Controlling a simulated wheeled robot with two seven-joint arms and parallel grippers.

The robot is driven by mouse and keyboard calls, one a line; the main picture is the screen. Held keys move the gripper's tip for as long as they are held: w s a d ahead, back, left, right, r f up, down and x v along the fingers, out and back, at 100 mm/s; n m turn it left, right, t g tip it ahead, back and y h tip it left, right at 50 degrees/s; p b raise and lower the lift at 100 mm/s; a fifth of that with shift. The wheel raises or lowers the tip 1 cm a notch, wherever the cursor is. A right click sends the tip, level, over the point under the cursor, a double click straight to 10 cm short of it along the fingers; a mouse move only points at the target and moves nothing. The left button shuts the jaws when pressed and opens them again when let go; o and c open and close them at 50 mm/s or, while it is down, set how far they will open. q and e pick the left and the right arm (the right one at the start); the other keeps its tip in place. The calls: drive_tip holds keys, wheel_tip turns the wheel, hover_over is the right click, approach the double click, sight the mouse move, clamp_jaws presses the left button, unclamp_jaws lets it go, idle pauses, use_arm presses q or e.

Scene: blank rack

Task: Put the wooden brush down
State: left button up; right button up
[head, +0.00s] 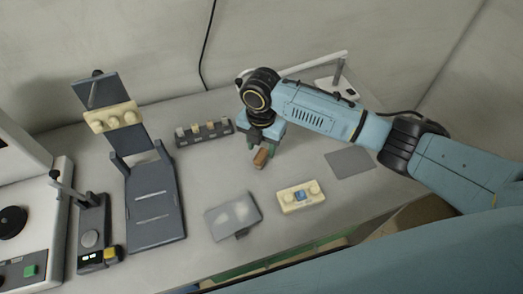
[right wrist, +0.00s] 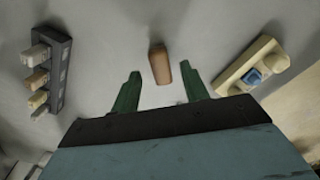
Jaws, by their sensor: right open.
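The wooden brush (head: 261,158) is a small brown block just below my right gripper (head: 257,143) in the head view. In the right wrist view the brush (right wrist: 160,65) appears beyond and between the two green fingertips of my right gripper (right wrist: 160,87). The fingers are spread apart, with a gap on each side of the brush. It seems to rest on the grey table (head: 210,180), though its underside is hidden. My left gripper is not in view.
A dark rack (head: 204,134) with several blocks stands left of the gripper. A cream fixture with a blue button (head: 301,197) is in front. A grey plate (head: 232,215) and a flat grey pad (head: 350,162) lie nearby. A dark stand (head: 154,200) is at left.

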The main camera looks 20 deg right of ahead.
sight(261, 153)
wheel_tip(261, 153, up, 8)
drive_tip(key=shift+p, duration=0.45)
